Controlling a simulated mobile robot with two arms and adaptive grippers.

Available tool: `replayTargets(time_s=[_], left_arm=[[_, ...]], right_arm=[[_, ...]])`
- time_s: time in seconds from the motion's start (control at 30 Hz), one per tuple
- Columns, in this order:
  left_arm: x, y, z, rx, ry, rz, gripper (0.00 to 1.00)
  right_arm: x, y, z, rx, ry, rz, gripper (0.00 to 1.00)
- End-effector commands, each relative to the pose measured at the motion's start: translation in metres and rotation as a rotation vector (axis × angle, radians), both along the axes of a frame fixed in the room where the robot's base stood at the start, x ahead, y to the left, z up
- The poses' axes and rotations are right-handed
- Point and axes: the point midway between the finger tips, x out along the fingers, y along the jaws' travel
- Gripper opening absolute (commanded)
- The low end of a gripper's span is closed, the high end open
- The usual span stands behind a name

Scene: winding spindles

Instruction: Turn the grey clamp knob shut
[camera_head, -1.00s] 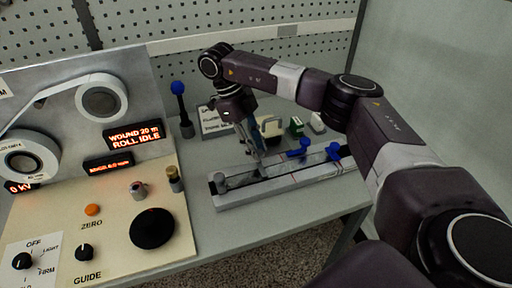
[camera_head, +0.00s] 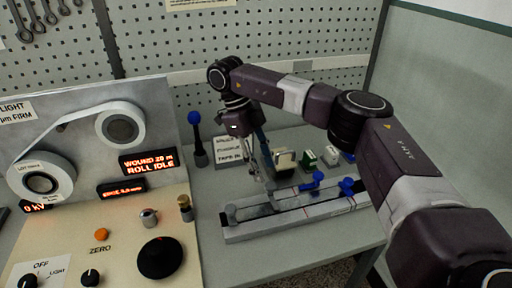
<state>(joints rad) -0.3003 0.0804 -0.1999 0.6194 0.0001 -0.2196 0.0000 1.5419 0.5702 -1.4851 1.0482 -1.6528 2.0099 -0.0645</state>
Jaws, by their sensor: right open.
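The grey clamp knob (camera_head: 231,212) is a small upright grey post at the left end of the long metal fixture (camera_head: 250,233). Which way it is turned is too small to tell. My left gripper is not in view.
Blue knobs (camera_head: 347,185) stand toward the fixture's right end. Behind it are a small sign (camera_head: 228,152), a blue-topped post (camera_head: 195,125) and small boxes (camera_head: 308,158). A control panel (camera_head: 120,265) with reels fills the left.

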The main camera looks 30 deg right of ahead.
Motion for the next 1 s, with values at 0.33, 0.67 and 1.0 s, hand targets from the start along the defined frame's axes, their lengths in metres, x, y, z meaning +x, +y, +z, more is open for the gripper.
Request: replayTargets(time_s=[0.33, 0.67, 1.0], left_arm=[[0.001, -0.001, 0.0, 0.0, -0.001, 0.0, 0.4], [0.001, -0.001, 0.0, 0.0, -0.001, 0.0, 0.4], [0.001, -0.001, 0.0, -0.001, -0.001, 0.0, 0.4]], right_arm=[[0.019, 0.011, 0.053, -0.002, -0.001, 0.0, 0.41], [0.023, 0.013, 0.065, 0.001, 0.0, 0.0, 0.41], [0.023, 0.013, 0.064, 0.0, 0.0, 0.0, 0.41]])
